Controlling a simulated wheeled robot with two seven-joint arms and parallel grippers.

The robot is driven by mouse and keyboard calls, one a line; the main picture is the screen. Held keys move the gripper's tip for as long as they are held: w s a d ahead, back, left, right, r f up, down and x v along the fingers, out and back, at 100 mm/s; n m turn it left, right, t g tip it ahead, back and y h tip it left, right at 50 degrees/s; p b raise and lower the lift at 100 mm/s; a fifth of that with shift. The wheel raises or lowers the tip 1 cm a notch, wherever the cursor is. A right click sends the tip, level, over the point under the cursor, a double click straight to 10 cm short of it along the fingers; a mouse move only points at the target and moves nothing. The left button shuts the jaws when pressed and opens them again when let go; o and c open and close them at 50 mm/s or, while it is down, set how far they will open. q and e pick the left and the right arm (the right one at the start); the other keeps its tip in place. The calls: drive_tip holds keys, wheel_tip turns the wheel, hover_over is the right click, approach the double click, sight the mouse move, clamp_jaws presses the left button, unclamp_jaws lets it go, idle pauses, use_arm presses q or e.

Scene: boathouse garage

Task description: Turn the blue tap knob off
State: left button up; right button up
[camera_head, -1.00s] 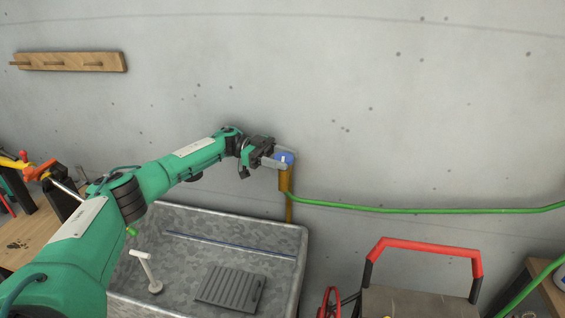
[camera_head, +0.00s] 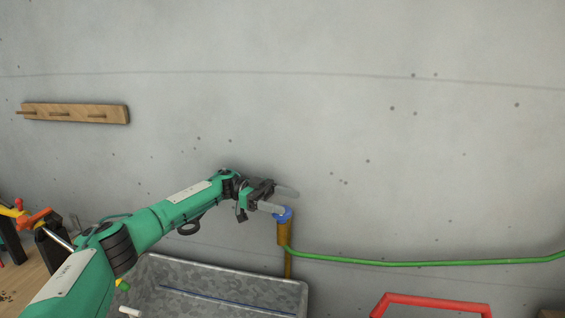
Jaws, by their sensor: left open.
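The blue tap knob (camera_head: 283,215) sits on top of the brass tap (camera_head: 284,234) against the concrete wall. My left gripper (camera_head: 281,200) reaches in from the left with its jaws open. One finger lies above and behind the knob; the other overlaps the knob's upper left edge. I cannot tell whether that finger touches the knob. The fingers hide part of the knob, so its exact angle is unclear. My right gripper is out of view.
A green hose (camera_head: 400,263) runs right from the tap along the wall. A galvanized sink (camera_head: 160,268) stands below. A wooden peg rail (camera_head: 75,113) hangs at the left. A red handle (camera_head: 430,300) rises at lower right. The wall above is clear.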

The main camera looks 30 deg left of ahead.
use_arm(q)
wheel_tip(320, 180, up, 17)
drive_tip(key=b, duration=0.3)
drive_tip(key=shift+f, duration=0.2)
drive_tip(key=shift+o, duration=0.3)
drive_tip(key=shift+d, duration=0.1)
drive_tip(key=shift+d, duration=0.1)
